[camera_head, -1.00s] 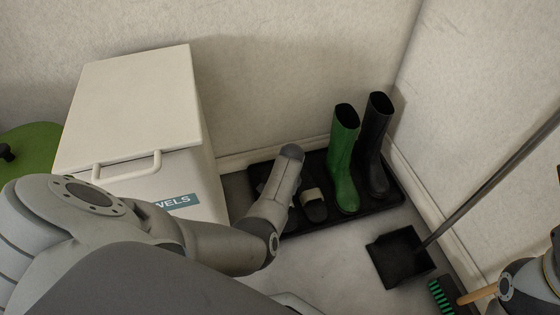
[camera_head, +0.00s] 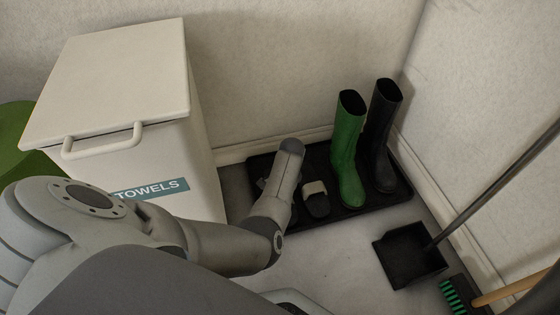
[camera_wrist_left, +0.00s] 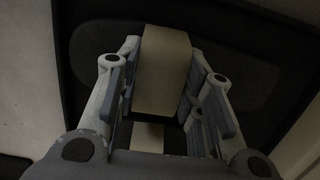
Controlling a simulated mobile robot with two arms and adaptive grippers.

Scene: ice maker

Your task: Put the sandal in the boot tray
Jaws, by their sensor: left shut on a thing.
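The black boot tray (camera_head: 375,207) lies on the floor against the back wall. My left gripper (camera_wrist_left: 163,62) is shut on the beige strap (camera_wrist_left: 163,75) of a sandal, whose dark sole (camera_wrist_left: 100,55) spreads to both sides behind the fingers in the left wrist view. In the head view my left wrist points down at the tray's left part and mostly hides the gripper and the held sandal. I cannot tell whether its sole touches the tray floor. Another black sandal with a beige strap (camera_head: 315,200) sits in the tray just right of my wrist. My right gripper is not in view.
A green boot (camera_head: 347,150) and a black boot (camera_head: 382,140) stand upright in the tray's right part. A white towel bin (camera_head: 120,95) stands at left. A dustpan (camera_head: 408,252) and a green-bristled brush (camera_head: 453,296) lie at right. Bare floor lies before the tray.

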